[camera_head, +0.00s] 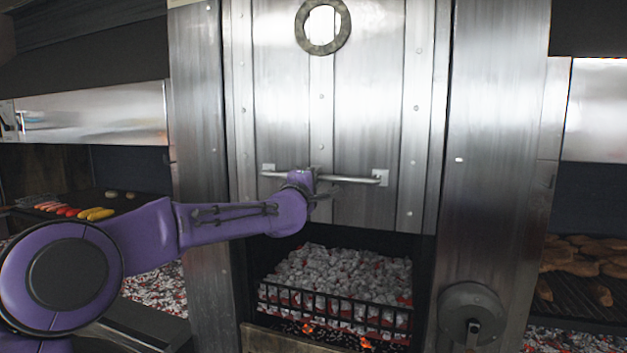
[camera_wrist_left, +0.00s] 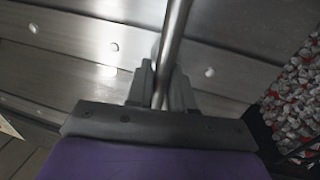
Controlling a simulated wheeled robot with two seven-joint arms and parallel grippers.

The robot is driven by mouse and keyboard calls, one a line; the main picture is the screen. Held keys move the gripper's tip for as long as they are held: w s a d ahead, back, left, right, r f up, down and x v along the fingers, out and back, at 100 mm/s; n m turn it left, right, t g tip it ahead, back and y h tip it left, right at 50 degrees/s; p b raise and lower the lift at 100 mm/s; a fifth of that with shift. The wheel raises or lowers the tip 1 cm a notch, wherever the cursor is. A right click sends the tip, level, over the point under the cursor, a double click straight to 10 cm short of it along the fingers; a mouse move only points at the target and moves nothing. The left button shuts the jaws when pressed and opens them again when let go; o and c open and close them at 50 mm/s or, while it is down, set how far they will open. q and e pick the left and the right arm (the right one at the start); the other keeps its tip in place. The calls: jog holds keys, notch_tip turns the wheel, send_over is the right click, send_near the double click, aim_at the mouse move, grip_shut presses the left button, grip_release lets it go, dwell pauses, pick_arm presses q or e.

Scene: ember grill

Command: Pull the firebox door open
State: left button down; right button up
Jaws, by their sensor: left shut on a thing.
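The firebox door (camera_head: 369,95) is a tall riveted steel panel in the middle of the head view. Its lower edge hangs above the opening, where glowing coals show. A horizontal bar handle (camera_head: 352,179) runs across the lower part of the door. My left gripper (camera_head: 318,180) is at the middle of this handle. In the left wrist view the handle bar (camera_wrist_left: 174,40) passes between the two fingers of the gripper (camera_wrist_left: 160,88), which are shut on it. The fingertips are partly hidden behind the wrist in the head view. My right gripper is not in view.
Grey and red coals (camera_head: 335,270) lie behind a black grate (camera_head: 335,308) below the door. A round crank (camera_head: 472,312) sits at lower right. Grills with vegetables (camera_head: 75,211) and meat (camera_head: 585,257) stand on either side. A metal ring (camera_head: 301,27) is on the upper door.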

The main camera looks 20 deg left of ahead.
pick_arm(q)
jog(key=c, duration=1.2)
grip_release()
jog(key=shift+r, duration=0.35)
jog(key=shift+o, duration=0.2)
jog(key=shift+s+d, duration=0.1)
jog(key=shift+s, duration=0.1)
jog(key=shift+f, duration=0.15)
jog(key=s+f+b, duration=0.2)
jog(key=s+b, duration=0.2)
jog(key=s, duration=0.6)
jog(key=shift+d, duration=0.2)
jog(key=shift+s+d, duration=0.15)
jog(key=shift+s, duration=0.05)
